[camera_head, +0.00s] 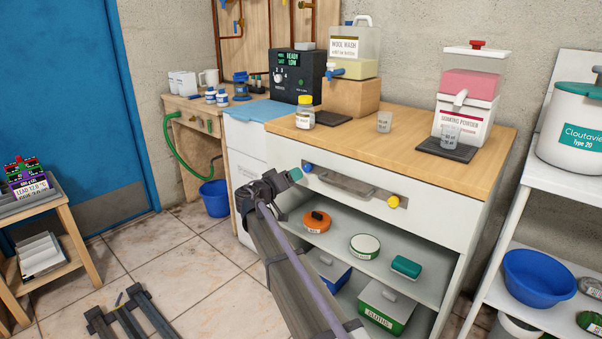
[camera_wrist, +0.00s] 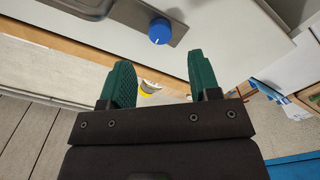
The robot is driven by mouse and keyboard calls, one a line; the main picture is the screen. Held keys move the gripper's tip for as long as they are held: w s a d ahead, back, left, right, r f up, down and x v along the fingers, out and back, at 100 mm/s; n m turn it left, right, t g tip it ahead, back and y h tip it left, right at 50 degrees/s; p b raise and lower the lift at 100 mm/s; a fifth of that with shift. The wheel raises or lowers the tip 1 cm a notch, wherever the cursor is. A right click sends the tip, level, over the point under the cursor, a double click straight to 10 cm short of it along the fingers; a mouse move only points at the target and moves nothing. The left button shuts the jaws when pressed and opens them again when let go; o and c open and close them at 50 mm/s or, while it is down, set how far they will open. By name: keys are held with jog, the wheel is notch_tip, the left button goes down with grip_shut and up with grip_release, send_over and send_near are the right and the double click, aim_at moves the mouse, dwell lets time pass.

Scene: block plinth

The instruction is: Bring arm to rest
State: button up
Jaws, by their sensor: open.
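My gripper (camera_head: 290,177) is in front of the white cabinet's upper left, near the blue knob (camera_head: 308,168) at the left end of the metal handle plate (camera_head: 350,185). In the wrist view, the two green fingers of my gripper (camera_wrist: 160,70) stand wide apart with nothing held between them. The blue knob also shows in the wrist view (camera_wrist: 159,31), beyond the fingertips and apart from them. My arm reaches up from the bottom middle of the head view and hides part of the cabinet's left side.
The wooden counter (camera_head: 490,150) holds a yellow-lidded jar (camera_head: 305,112), small cups and dispensers. The open shelf (camera_head: 340,270) below holds an orange tin (camera_head: 317,221), a white tin (camera_head: 365,246) and a green box (camera_head: 406,267). A low wooden stand (camera_head: 75,235) is at left. Tiled floor (camera_head: 190,270) is partly free.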

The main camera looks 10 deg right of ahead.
jog(key=v, duration=0.4)
jog(key=shift+s, duration=0.1)
jog(key=s+d+f+n+g+y, duration=0.1)
jog(key=s+d+f+g+y, duration=0.2)
jog(key=s+f, duration=0.4)
jog(key=s+d+f+n+g+y, duration=0.25)
jog(key=s+f+g, duration=0.2)
jog(key=s, duration=0.45)
jog(key=s+f+g+y, duration=0.2)
jog(key=s+f+y, duration=0.15)
jog(key=s, duration=0.75)
jog(key=s+f+g+y, duration=0.2)
jog(key=s+y, duration=0.3)
jog(key=s, duration=0.5)
notch_tip(320, 180, up, 35)
jog(key=d+m+p, duration=0.1)
jog(key=d+p, duration=0.1)
jog(key=p, duration=3.3)
jog(key=shift+d, duration=0.3)
